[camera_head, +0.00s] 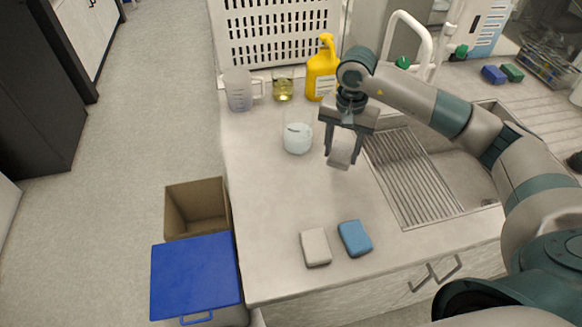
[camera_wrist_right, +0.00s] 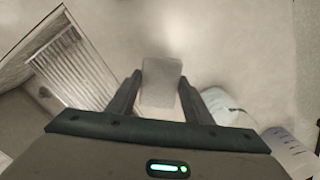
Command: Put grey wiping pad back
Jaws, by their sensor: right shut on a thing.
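My right gripper (camera_head: 343,144) is over the counter, left of the sink, pointing down. It is shut on a light grey wiping pad (camera_head: 341,153), which hangs upright between the fingers. The right wrist view shows the same pad (camera_wrist_right: 160,82) between my right fingertips (camera_wrist_right: 160,90). I cannot tell whether its lower end touches the counter. A second, off-white pad (camera_head: 315,247) lies near the counter's front edge, with a blue pad (camera_head: 355,238) just right of it. My left gripper is not in view.
A glass vessel with pale contents (camera_head: 298,138) stands close left of the gripper. A yellow bottle (camera_head: 322,72), a beaker (camera_head: 283,88) and a jug (camera_head: 239,90) stand behind. The sink's ribbed drainer (camera_head: 412,178) is to the right. The counter's left-middle part is clear.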

